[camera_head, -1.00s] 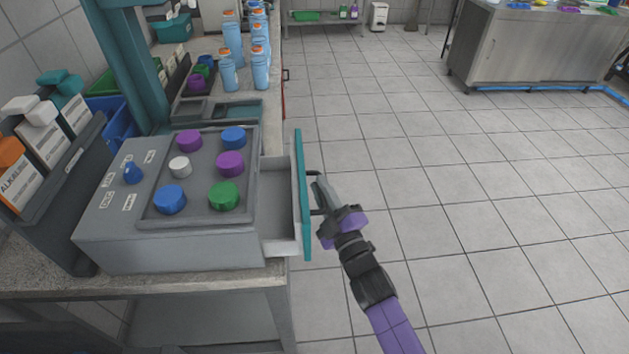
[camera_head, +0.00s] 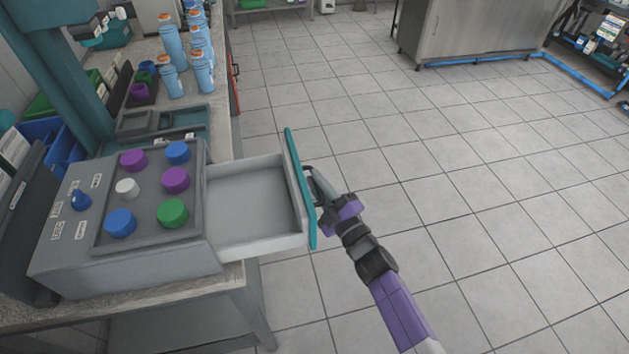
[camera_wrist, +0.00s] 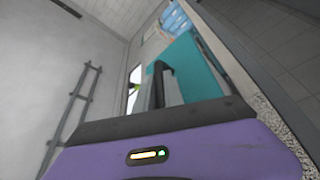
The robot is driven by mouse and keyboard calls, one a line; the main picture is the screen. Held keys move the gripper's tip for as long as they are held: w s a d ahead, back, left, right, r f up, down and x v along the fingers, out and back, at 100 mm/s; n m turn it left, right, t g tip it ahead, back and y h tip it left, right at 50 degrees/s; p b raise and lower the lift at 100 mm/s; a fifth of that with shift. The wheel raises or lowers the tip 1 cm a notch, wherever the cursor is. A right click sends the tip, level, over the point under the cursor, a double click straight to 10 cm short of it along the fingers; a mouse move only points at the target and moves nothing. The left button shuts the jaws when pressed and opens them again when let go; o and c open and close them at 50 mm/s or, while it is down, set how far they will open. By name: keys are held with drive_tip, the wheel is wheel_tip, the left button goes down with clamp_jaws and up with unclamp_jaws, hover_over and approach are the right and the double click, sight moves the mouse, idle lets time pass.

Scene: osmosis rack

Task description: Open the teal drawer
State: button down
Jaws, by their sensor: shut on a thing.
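The teal drawer (camera_head: 300,190) slides out of the right side of a grey box unit (camera_head: 130,265) on the counter. It stands well out, and its grey inside shows empty. My gripper (camera_head: 314,186) is at the outer face of the teal front, shut on the dark drawer handle (camera_head: 308,173). In the wrist view the teal front (camera_wrist: 190,70) fills the middle, with a dark handle bar (camera_wrist: 161,77) before it. The fingertips are partly hidden there.
Purple, blue, white and green knobs (camera_head: 172,212) sit on top of the unit. Blue bottles (camera_head: 171,75) stand at the back of the counter (camera_head: 130,310). A steel cabinet (camera_head: 475,35) stands far off. The tiled floor (camera_head: 450,200) to the right is clear.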

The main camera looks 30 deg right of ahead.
drive_tip(key=c, duration=1.7)
unclamp_jaws()
drive_tip(key=shift+f, duration=0.1)
drive_tip(key=shift+b+v, duration=0.8)
drive_tip(key=shift+v, duration=3.15)
drive_tip(key=shift+a, duration=0.1)
drive_tip(key=s+a+m+g, duration=0.1)
drive_tip(key=s+a+m, duration=0.15)
drive_tip(key=s, duration=0.75)
drive_tip(key=s+a+m+g, duration=0.1)
drive_tip(key=s+a+m, duration=0.15)
drive_tip(key=s, duration=0.75)
drive_tip(key=s+a+r+m+g, duration=0.1)
drive_tip(key=s+r+m, duration=0.1)
drive_tip(key=s, duration=0.2)
drive_tip(key=s+a+r+m+g, duration=0.1)
drive_tip(key=s+a+r+m, duration=0.1)
drive_tip(key=s, duration=0.3)
drive_tip(key=s+a+r+m+g, duration=0.1)
drive_tip(key=s+r+m, duration=0.1)
drive_tip(key=s+r, duration=0.2)
drive_tip(key=shift+s+a+r+m+g, duration=0.2)
drive_tip(key=shift+s+m+g, duration=0.1)
drive_tip(key=shift+m, duration=0.1)
